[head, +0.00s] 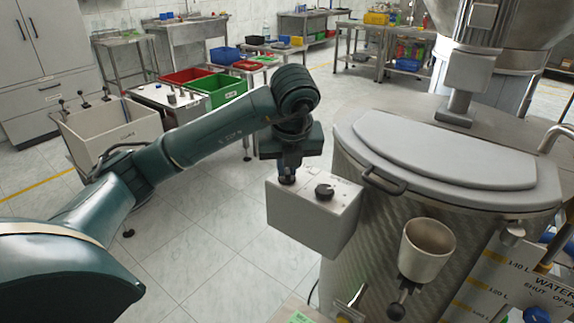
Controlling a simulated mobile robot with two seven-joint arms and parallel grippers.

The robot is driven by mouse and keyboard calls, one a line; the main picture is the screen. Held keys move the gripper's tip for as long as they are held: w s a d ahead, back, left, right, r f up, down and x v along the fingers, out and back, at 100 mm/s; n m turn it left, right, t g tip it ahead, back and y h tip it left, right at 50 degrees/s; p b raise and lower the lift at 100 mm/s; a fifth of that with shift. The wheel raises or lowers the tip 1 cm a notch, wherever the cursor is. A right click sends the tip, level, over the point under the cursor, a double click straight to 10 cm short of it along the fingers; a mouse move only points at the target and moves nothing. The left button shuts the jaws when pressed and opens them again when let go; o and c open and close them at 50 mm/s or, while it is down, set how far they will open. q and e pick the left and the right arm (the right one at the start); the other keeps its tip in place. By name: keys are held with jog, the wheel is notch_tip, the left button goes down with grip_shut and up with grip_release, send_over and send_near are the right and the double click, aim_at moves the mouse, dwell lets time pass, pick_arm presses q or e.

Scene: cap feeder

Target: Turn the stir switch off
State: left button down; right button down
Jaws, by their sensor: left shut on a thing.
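A grey control box (310,218) is mounted on the side of the large metal tank. A second dark knob (287,180) is at the box's left end, mostly covered by my left gripper (288,172). My left gripper points down and is shut on this left knob. No label telling which knob is the stir switch can be read. My right gripper is not in view.
The tank (400,240) has a grey lid (440,150) with a handle (384,180) close to the box's right. A white sink-like bin (110,130) stands at left. Tiled floor lies open between.

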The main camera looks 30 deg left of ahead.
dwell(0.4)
pick_arm(q)
jog(key=c, duration=1.5)
grip_release()
jog(key=shift+o, duration=0.2)
jog(key=shift+r, duration=0.1)
